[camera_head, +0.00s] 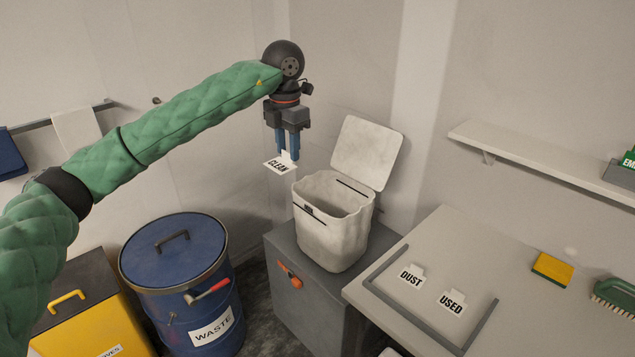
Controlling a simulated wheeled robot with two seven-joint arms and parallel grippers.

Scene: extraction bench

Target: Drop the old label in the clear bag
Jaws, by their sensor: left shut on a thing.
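My left gripper (288,157) points down and is shut on a white label (278,166) that reads CLEAN. The label hangs in the air at the fingertips, to the left of and above a whitish open container (331,237). The container has soft, uneven sides, a dark slot near its front rim and a raised pale lid (366,152) at its back. I cannot tell whether this is the clear bag or holds it; no plainly see-through bag shows. Its inside bottom is hidden. My right gripper is not in view.
The container stands on a grey cabinet (288,311). A blue WASTE drum (186,306) and a yellow bin (90,325) stand left. On the right table (450,235) lie DUST (411,277) and USED (452,302) labels in a grey frame, a sponge (552,269) and a brush (615,294).

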